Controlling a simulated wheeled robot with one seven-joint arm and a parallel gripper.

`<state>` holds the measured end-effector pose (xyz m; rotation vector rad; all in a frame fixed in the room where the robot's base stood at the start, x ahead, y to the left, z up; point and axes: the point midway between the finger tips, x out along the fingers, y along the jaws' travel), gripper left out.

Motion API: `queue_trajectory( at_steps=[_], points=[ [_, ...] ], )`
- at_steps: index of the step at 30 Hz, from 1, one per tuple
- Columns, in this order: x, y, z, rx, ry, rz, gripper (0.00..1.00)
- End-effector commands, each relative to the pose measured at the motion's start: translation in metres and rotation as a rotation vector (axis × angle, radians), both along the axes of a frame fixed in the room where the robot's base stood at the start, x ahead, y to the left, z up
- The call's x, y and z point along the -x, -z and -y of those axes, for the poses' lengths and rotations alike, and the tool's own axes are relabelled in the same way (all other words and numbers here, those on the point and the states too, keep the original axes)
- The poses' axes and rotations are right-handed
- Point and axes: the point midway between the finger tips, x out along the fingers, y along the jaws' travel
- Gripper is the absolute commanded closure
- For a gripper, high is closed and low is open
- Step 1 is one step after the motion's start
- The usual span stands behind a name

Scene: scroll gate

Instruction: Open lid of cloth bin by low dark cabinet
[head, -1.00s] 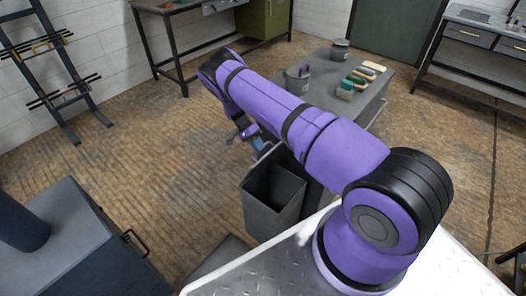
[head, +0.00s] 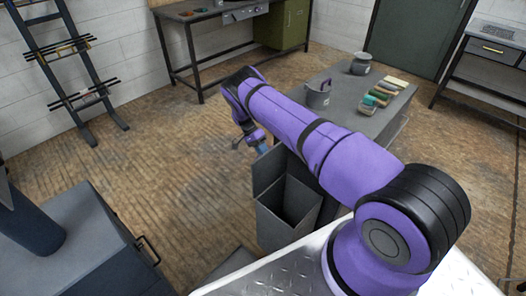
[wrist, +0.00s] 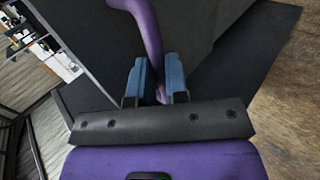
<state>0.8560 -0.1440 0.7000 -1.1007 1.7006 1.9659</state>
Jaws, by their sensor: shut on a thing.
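The dark grey bin (head: 283,222) stands beside the low dark cabinet (head: 345,122), and its open mouth shows in the head view. Its lid (head: 267,171) stands raised like a panel at the bin's far left side. My gripper (head: 261,148) is at the lid's upper edge, partly hidden by my purple arm. In the wrist view, the blue fingertips of my gripper (wrist: 160,82) are close together, with a purple curved strip (wrist: 152,40) running down between them. Dark flat panels fill the area beyond the fingers. The exact contact with the lid is hard to see.
A dark grey box with a handle (head: 95,240) is at the lower left. A ladder rack (head: 62,65) leans on the wall. The wooden floor left of the bin is clear.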

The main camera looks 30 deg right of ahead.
Motion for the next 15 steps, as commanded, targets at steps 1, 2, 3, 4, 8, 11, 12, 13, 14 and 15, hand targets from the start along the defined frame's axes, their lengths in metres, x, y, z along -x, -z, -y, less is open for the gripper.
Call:
queue_trajectory(
  at_steps=[1,2,3,4,8,11,12,13,14,15],
  points=[
    [0.0055,0.0067,-0.0006,-0.004,0.003,-0.009,1.00],
    [0.0057,0.0067,-0.0007,-0.004,0.003,-0.009,1.00],
    [0.0057,0.0067,-0.0007,-0.005,0.002,-0.010,1.00],
    [0.0058,0.0068,-0.0006,-0.004,0.003,-0.010,1.00],
    [0.0057,0.0065,-0.0007,-0.004,0.003,-0.010,0.67],
    [0.0043,0.0047,-0.0004,-0.003,0.002,-0.007,0.60],
    [0.0039,0.0044,-0.0005,-0.002,0.001,-0.007,0.60],
    [0.0037,0.0040,-0.0004,-0.002,0.001,-0.007,0.60],
    [0.0035,0.0038,-0.0004,-0.002,0.001,-0.006,0.60],
    [0.0033,0.0035,-0.0004,-0.002,0.001,-0.006,0.60]
  ],
)
